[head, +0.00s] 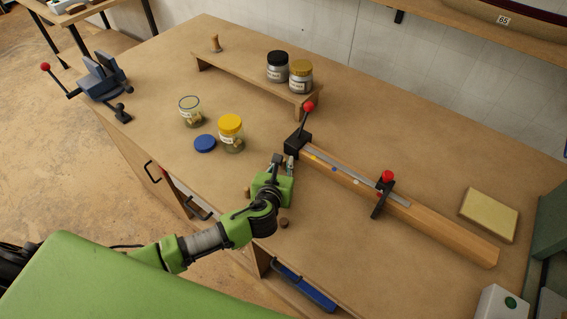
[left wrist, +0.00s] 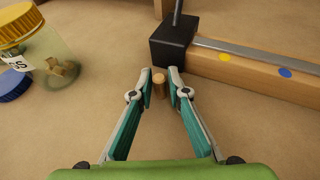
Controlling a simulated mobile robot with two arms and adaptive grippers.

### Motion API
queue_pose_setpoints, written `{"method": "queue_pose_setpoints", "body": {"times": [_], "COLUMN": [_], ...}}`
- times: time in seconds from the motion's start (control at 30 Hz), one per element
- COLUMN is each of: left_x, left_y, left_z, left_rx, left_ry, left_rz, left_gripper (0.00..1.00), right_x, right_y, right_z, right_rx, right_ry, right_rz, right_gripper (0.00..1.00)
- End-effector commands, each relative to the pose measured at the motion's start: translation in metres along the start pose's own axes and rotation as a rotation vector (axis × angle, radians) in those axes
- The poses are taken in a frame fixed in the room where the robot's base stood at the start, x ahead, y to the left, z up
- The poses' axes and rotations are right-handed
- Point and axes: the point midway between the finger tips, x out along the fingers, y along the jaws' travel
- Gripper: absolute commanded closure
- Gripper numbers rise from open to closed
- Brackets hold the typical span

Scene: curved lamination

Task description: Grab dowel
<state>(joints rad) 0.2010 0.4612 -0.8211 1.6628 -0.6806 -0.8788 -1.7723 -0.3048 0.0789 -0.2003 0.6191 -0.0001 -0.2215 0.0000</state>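A short wooden dowel (left wrist: 159,86) stands upright between the fingertips of my left gripper in the left wrist view. My left gripper (left wrist: 160,84) has a finger close on each side of the dowel; whether both pads touch it is too fine to tell. The left gripper also shows in the head view (head: 283,163), low over the table beside the near end of a clamped wooden beam (head: 450,226). More small wooden pieces lie near my left arm, one below the gripper (head: 284,224) and one partly hidden (head: 247,191). My right gripper is not in view.
A black clamp (head: 298,146) with a red-knobbed lever stands just beyond the gripper. A yellow-lidded jar (head: 231,134), an open jar (head: 190,112) and a blue lid (head: 205,143) are to the left. A low shelf (head: 235,74) holds two jars. The front middle table is mostly clear.

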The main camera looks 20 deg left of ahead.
Motion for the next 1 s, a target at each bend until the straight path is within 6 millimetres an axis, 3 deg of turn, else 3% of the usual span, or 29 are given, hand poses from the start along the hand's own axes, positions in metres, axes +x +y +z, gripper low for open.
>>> {"method": "queue_pose_setpoints", "body": {"times": [0.47,0.73,1.0], "left_x": [-0.001,-0.011,-0.066], "left_y": [0.000,0.000,0.030], "left_z": [0.001,0.028,0.067], "left_rx": [0.000,0.000,0.004], "left_ry": [0.000,-0.005,-0.003], "left_rz": [0.000,-0.002,-0.002], "left_gripper": [0.98,0.98,0.97], "right_x": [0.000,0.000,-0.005], "right_y": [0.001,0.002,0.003], "right_z": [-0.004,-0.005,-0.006], "right_rx": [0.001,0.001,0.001], "right_ry": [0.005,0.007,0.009], "right_rz": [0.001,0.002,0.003], "right_gripper": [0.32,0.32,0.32]}}
